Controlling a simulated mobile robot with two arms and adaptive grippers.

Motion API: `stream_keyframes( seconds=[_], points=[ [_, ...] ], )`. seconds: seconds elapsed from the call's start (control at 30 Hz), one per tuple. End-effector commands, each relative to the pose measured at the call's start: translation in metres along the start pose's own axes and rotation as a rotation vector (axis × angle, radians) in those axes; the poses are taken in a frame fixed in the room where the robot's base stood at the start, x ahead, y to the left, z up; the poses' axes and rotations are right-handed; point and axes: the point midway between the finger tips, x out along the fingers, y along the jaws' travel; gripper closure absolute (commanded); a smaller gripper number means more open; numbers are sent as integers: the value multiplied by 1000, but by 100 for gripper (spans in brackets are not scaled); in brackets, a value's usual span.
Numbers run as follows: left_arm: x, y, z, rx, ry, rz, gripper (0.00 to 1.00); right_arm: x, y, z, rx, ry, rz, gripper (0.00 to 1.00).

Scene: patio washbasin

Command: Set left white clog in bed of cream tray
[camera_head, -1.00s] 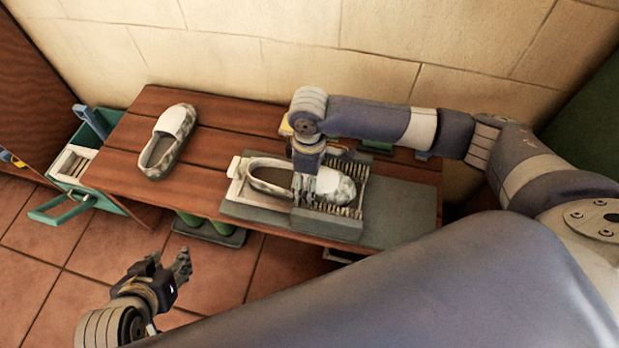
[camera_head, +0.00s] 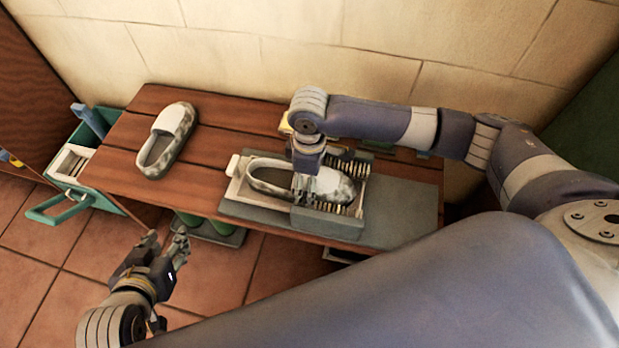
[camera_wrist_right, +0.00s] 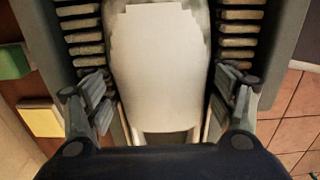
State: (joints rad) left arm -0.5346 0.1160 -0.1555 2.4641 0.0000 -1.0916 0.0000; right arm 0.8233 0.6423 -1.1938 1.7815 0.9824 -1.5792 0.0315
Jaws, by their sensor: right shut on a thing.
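A white clog with grey-green mottled sides (camera_head: 259,175) lies in the cream tray (camera_head: 238,190), toe to the right, between rows of bristles. My right gripper (camera_head: 306,182) reaches down over its middle and is shut on it. In the right wrist view the white top of the clog (camera_wrist_right: 160,60) lies between the two fingers (camera_wrist_right: 165,105), one along each side. A second, matching clog (camera_head: 176,121) sits alone on the wooden bench at the left, toe away from me. My left gripper (camera_head: 164,243) is open and empty, in front of the bench.
The tray stands on a grey mat (camera_head: 405,215) on the wooden bench (camera_head: 225,150). A teal crate (camera_head: 92,128) is left of the bench. Green boots (camera_head: 190,219) stand on the floor below it. A stone wall (camera_head: 230,60) closes the back. Bare planks lie between the clogs.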

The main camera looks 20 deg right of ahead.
Motion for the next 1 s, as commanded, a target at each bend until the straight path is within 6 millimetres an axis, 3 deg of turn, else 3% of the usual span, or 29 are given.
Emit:
stream_keyframes(
  seconds=[0.13, 0.17, 0.23, 0.27, 0.67, 1.0],
  points=[
    [0, 0, 0, 0, 0, 0, 60, 0, 0, 0, 0, 1, 1, 53],
    [0, 0, 0, 0, 0, 0, 60, 0, 0, 0, 0, 1, 1, 19],
    [0, 0, 0, 0, -1, 0, 60, 0, 0, 0, 0, 1, 1, 4],
    [0, 0, 0, 0, -1, 0, 60, 0, 0, 0, 0, 1, 1, 1],
    [0, 0, 0, 0, -1, 0, 60, -7, 2, -1, 3, 3, 5, 1],
    [0, 0, 0, 0, -1, 0, 60, -72, 1, -1, 0, 3, 3, 1]
  ],
)
